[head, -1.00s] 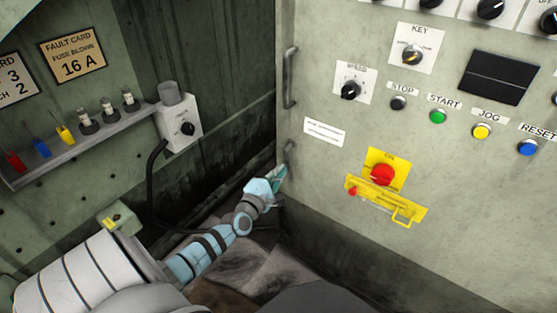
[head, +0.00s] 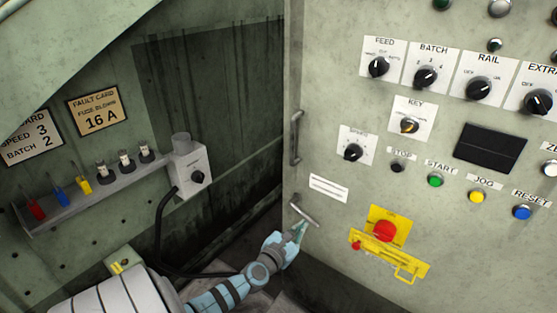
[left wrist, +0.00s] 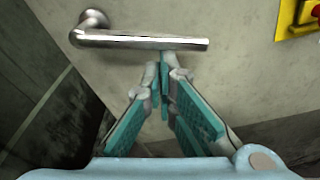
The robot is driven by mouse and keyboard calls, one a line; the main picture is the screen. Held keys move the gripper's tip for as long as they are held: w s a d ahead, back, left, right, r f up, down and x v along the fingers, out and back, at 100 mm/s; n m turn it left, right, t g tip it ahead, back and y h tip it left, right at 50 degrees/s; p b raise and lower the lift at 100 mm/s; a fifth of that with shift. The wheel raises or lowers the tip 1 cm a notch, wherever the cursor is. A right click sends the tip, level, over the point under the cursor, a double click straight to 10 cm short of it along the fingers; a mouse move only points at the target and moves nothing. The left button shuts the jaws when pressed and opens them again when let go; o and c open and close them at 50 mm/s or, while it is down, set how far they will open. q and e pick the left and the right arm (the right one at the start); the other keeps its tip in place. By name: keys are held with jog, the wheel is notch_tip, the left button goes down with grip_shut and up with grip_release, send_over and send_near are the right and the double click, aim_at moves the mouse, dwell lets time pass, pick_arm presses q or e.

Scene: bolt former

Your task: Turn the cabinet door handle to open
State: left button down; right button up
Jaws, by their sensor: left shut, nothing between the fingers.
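The cabinet door handle (head: 305,213) is a metal lever low on the left edge of the pale green control cabinet door (head: 345,110). In the left wrist view the lever (left wrist: 150,42) runs almost level, from its round pivot at left to its free end at right. My left gripper (head: 301,232) is just below the lever. In the wrist view its teal-padded fingers (left wrist: 160,80) meet at the tips, shut and empty, just under the lever's outer half. I cannot tell whether they touch it. The door looks closed. My right gripper is not in view.
A vertical grab bar (head: 296,138) is above the lever. A yellow guard with a red button (head: 385,231) sits to its right. A grey switch box (head: 189,168) with a black cable and a fuse shelf (head: 100,190) are on the left wall.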

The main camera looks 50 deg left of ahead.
pick_arm(q)
jog(key=shift+w+d+r+n+p, duration=0.1)
jog(key=shift+d+r+n+p, duration=0.35)
jog(key=shift+r+n, duration=0.4)
jog(key=shift+n, duration=0.25)
jog(key=shift+d+r+p, duration=0.2)
jog(key=shift+r+p, duration=0.05)
jog(key=shift+p, duration=0.1)
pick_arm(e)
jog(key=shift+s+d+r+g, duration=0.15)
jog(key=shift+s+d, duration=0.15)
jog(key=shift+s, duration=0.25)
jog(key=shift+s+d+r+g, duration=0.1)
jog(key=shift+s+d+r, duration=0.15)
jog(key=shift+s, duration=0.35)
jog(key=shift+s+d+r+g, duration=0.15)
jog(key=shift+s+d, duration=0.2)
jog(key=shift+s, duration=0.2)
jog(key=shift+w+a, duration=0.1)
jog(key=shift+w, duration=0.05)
